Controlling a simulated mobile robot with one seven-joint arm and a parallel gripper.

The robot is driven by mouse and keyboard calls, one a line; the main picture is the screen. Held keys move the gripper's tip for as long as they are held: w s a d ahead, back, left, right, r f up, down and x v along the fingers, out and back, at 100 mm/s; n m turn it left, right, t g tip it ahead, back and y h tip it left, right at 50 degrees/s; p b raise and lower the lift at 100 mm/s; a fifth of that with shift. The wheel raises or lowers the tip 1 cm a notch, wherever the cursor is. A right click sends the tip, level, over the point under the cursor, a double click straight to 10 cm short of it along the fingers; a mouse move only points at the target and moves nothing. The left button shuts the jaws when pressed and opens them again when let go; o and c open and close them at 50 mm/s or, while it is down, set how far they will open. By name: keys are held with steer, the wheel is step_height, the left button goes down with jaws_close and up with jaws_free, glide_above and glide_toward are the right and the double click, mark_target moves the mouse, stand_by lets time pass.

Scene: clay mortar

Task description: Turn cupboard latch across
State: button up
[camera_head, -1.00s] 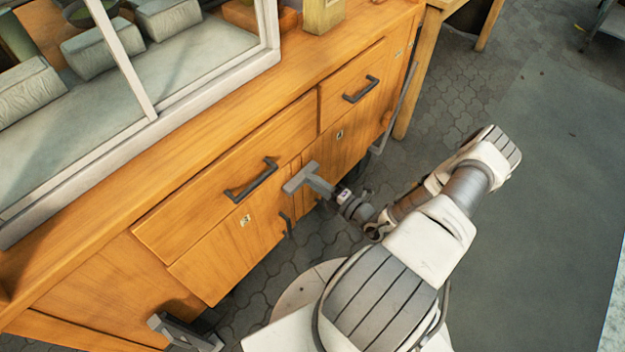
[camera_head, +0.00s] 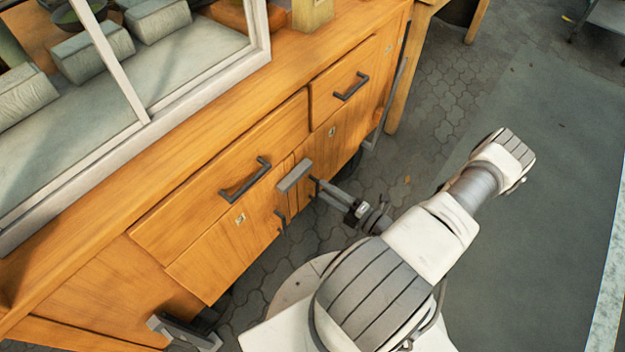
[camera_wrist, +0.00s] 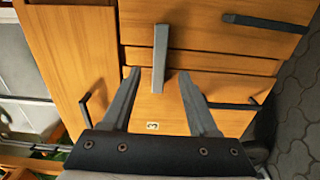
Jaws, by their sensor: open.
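The cupboard latch (camera_head: 294,175) is a flat grey bar on the front of the wooden cupboard (camera_head: 215,262). It lies level across the narrow upright strip between the two doors, roughly parallel to the counter edge. In the wrist view the latch (camera_wrist: 160,58) shows whole, with one end reaching between my fingers. My gripper (camera_head: 325,187) is in front of the cupboard, below and right of the latch in the head view. In the wrist view my gripper (camera_wrist: 158,73) is open and empty, with a visible gap between each finger and the latch.
Dark door handles (camera_head: 281,222) stick out on both sides of the strip, one close to my fingers in the head view. Drawer handles (camera_head: 245,180) (camera_head: 351,86) jut out above. A glazed frame (camera_head: 170,95) stands on the counter. Paved floor (camera_head: 440,120) is clear at right.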

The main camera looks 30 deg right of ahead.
steer(key=v, duration=0.9)
steer(key=shift+s+p, duration=0.15)
steer(key=shift+p, duration=0.2)
